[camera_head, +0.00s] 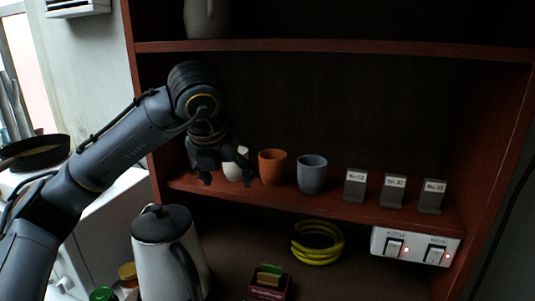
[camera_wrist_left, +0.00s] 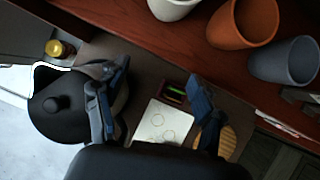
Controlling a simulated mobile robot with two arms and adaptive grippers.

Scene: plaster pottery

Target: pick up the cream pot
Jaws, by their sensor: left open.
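The cream pot (camera_head: 235,165) stands on the middle shelf, left of an orange pot and a blue-grey pot. My left gripper (camera_head: 225,177) is in front of it and hides part of it. In the left wrist view the cream pot (camera_wrist_left: 173,8) is cut off by the top edge, beyond the fingers. The left gripper (camera_wrist_left: 152,86) is open there, with nothing between its fingers. My right gripper is in neither view.
The orange pot (camera_head: 272,167) stands close right of the cream pot, then the blue-grey pot (camera_head: 312,174). Several numbered label blocks (camera_head: 392,191) stand further right. Below are a white kettle (camera_head: 160,255), a yellow coil (camera_head: 317,242) and a small box (camera_head: 268,283).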

